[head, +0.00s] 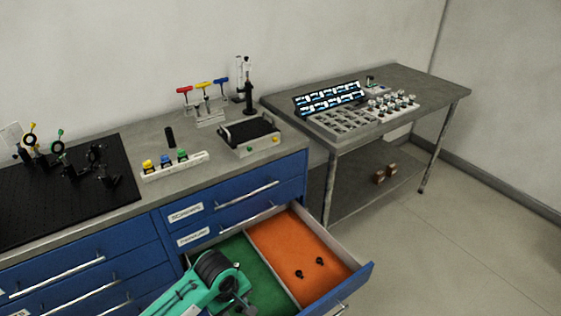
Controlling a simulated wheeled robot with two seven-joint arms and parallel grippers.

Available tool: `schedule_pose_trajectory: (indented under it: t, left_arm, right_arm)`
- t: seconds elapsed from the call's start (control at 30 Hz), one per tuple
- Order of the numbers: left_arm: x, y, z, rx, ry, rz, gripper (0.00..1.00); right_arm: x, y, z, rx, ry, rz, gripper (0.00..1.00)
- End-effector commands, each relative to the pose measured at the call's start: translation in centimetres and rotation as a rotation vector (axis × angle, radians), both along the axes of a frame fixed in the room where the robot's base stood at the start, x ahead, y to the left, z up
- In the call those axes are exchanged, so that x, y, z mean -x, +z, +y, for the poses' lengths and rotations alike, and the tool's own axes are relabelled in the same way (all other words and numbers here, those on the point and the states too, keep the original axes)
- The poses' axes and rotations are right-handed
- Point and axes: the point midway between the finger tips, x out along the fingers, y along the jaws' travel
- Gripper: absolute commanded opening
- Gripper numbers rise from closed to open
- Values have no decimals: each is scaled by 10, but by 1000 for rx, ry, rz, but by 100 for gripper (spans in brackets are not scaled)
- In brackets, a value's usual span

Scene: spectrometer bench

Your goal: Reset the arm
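A teal arm of mine comes in from the lower left, over the open drawer. Its dark wrist bends down over the green compartment (262,268). I take this to be my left arm. The end of my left gripper (243,306) is small and dark near the bottom edge, and I cannot tell whether its fingers are apart or hold anything. My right gripper is not in view.
The open blue drawer (363,283) juts out; its orange compartment (290,245) holds two small black parts (309,269). The bench carries a black breadboard (105,200) with optics, a white holder (175,167), and a black-topped box (250,136). A side table (420,80) stands right.

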Motion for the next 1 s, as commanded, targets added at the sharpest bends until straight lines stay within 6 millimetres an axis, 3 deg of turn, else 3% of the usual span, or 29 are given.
schedule_pose_trajectory:
  t: [0.2,0.37,0.7,1.0]
  left_arm:
    - [32,2,-10,60,-166,-63,39]
    - [63,8,-6,86,-324,-148,39]
    - [127,26,45,-20,-601,-297,39]
    - [166,39,88,-149,-741,-313,39]
  right_arm:
    - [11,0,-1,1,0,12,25]
    - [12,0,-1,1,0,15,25]
    - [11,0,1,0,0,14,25]
    - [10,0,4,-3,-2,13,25]
